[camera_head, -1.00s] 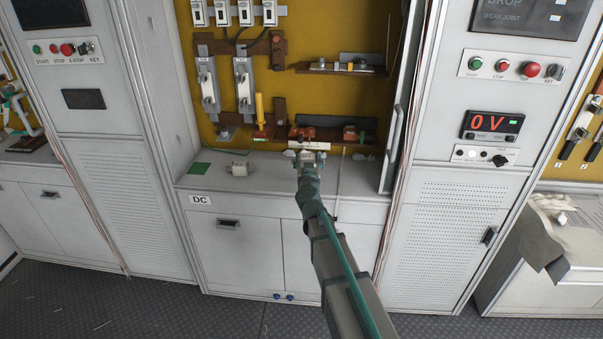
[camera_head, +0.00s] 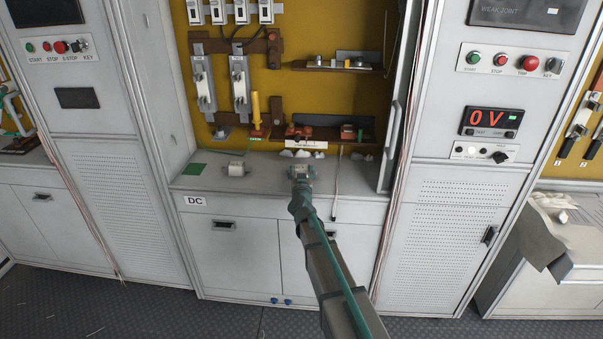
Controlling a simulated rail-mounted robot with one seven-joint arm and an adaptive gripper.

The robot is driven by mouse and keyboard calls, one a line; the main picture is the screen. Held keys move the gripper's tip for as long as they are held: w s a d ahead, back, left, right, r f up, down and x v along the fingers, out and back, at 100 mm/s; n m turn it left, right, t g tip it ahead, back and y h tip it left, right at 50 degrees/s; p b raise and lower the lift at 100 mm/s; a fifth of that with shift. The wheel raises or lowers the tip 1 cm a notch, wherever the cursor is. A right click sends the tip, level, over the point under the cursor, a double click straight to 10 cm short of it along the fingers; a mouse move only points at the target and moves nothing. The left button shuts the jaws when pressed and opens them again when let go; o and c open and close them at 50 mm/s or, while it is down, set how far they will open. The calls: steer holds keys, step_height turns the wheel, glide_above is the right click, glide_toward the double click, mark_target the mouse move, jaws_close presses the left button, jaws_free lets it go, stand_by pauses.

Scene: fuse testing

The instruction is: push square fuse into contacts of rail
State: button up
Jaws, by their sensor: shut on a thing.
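The rail (camera_head: 338,135) is the dark brown strip low on the yellow back panel, with reddish-brown contacts (camera_head: 298,132) at its left part. My gripper (camera_head: 301,169) is in front of and below the rail, apart from it, over the grey counter. It is shut on a small pale thing, mostly hidden by the fingers; I cannot tell whether that is the square fuse.
Several white pieces (camera_head: 302,154) lie at the back of the counter (camera_head: 265,180), behind my gripper. A yellow-handled tool (camera_head: 256,110) stands left of the contacts. An open cabinet door (camera_head: 392,130) bounds the right side.

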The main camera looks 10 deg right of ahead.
steer(key=shift+f, duration=0.1)
steer(key=o, duration=1.5)
steer(key=shift+c, duration=0.2)
steer(key=shift+f+b, duration=0.15)
steer(key=shift+b, duration=0.35)
